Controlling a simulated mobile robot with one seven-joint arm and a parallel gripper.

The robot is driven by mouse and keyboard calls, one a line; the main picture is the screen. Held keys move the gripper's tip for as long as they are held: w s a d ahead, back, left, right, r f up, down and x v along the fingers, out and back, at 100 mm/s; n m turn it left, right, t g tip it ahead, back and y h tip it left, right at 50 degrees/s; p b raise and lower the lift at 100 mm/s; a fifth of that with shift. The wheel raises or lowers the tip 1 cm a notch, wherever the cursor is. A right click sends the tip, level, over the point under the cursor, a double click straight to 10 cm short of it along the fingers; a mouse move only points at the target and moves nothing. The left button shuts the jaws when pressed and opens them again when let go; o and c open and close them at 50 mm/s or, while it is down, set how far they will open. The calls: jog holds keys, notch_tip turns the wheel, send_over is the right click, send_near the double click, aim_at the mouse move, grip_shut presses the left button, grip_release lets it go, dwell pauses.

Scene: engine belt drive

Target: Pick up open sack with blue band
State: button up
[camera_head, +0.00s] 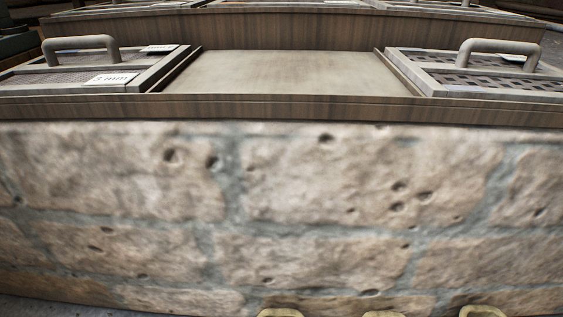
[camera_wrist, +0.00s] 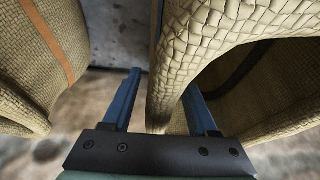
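In the wrist view my gripper (camera_wrist: 163,82) is open, its two blue fingers apart. The woven tan rim of an open sack (camera_wrist: 215,30) passes between them. The left finger is outside this sack, with a visible gap to its wall; the right finger reaches down at its mouth, partly hidden by the rim. A dark band shows inside the mouth, and a thin bluish strip shows on the outer left side; the shade is hard to tell. Another sack (camera_wrist: 45,60) with an orange band stands to the left.
In the head view several sack rims (camera_head: 280,313) just show at the bottom edge, before a stone-block wall (camera_head: 320,190). Above it is a wooden-edged counter with a bare metal panel (camera_head: 290,72) between two handled screen trays (camera_head: 95,72) (camera_head: 480,70). Grey floor (camera_wrist: 115,30) shows between the sacks.

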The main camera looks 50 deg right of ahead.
grip_shut()
dwell(0.3)
